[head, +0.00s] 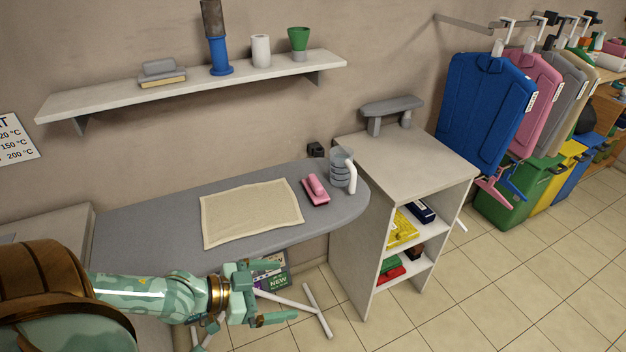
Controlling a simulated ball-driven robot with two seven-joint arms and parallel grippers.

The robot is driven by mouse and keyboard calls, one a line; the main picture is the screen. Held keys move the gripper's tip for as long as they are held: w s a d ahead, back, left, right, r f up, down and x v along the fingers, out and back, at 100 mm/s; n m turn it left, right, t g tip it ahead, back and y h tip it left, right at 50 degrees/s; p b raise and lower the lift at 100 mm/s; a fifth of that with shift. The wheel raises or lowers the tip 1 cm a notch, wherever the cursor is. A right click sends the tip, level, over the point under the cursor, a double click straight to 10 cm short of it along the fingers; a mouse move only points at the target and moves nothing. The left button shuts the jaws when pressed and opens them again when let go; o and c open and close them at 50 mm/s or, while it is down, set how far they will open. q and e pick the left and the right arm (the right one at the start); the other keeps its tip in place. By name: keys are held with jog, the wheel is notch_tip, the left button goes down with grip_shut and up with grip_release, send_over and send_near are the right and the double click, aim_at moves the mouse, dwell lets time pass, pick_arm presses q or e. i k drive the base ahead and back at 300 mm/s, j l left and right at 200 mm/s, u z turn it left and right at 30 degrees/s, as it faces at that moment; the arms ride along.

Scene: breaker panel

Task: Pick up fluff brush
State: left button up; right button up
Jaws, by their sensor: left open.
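A small pink brush-like object (315,190) with a raised handle lies on the grey ironing board (130,232), near its right end. It looks like the fluff brush, but its underside is hidden. My left gripper (284,292) is open and empty, below and in front of the board's front edge. It is apart from the pink object, which lies farther back and to the right. My right gripper does not show.
A beige cloth (250,212) lies left of the pink object. A white cabinet (405,160) adjoins the board's right end. A wall shelf (110,98) hangs above.

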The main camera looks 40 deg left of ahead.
aim_at(317, 194)
jog(key=i+j, duration=0.6)
jog(key=j, duration=0.2)
jog(key=i+j, duration=0.25)
jog(key=j, duration=0.2)
